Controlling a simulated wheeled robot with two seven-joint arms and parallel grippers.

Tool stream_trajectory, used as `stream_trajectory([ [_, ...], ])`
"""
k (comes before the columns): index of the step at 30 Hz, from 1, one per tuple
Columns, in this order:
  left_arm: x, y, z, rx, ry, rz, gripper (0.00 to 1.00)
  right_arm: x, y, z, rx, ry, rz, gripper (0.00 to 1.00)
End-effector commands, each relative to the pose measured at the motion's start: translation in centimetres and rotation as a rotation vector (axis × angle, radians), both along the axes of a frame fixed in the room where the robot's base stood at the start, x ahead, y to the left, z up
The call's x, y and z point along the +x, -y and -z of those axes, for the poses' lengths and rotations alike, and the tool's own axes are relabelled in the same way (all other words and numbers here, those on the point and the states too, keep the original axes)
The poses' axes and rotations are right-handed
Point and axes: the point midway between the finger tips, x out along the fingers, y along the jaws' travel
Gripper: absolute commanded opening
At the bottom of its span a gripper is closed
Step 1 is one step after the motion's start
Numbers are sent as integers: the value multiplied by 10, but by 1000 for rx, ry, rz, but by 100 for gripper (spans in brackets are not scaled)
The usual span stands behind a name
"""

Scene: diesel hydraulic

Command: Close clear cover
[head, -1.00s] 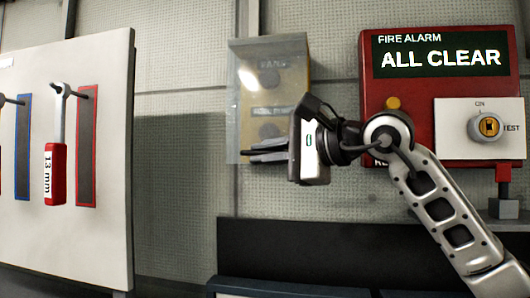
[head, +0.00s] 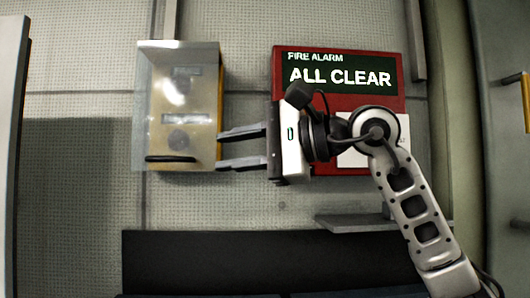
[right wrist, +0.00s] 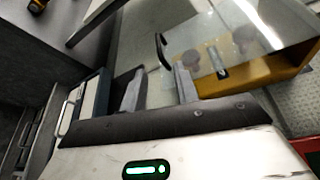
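The clear cover (head: 158,105) is a transparent panel in front of a yellow box (head: 220,100) on the wall, with a dark bar handle (head: 171,159) low on it. Round controls show through it. In the right wrist view the cover (right wrist: 240,30) and its handle (right wrist: 162,50) stand out from the yellow box (right wrist: 255,82); I cannot tell how far it is from shut. My right gripper (head: 220,150) points left, fingers apart and empty, its tips at the box's lower right edge. The fingers also show in the right wrist view (right wrist: 159,70). My left gripper is out of view.
A red fire alarm panel (head: 340,50) reading ALL CLEAR is on the wall behind my right gripper. A grey shelf (head: 350,223) and a dark panel (head: 210,262) lie below. The wall left of the box (head: 80,100) is bare.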

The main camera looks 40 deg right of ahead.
Motion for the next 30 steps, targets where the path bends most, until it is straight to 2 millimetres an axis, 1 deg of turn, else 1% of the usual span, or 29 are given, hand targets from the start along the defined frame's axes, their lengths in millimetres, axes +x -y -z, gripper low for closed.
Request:
stream_trajectory([
  [1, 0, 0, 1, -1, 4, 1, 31, -9, 8, 0, -1, 2, 4, 31],
  [4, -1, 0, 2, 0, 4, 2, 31, -23, 18, -2, -1, 1, 2, 31],
  [10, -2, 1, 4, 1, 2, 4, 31, -38, 29, -5, -1, 0, 2, 31],
  [14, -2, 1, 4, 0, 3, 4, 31, -41, 30, -6, -1, 0, 0, 31],
  [27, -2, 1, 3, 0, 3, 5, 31, -40, 30, -6, -1, -1, 0, 31],
  [30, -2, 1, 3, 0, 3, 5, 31, -37, 25, -2, 13, -17, -19, 31],
])
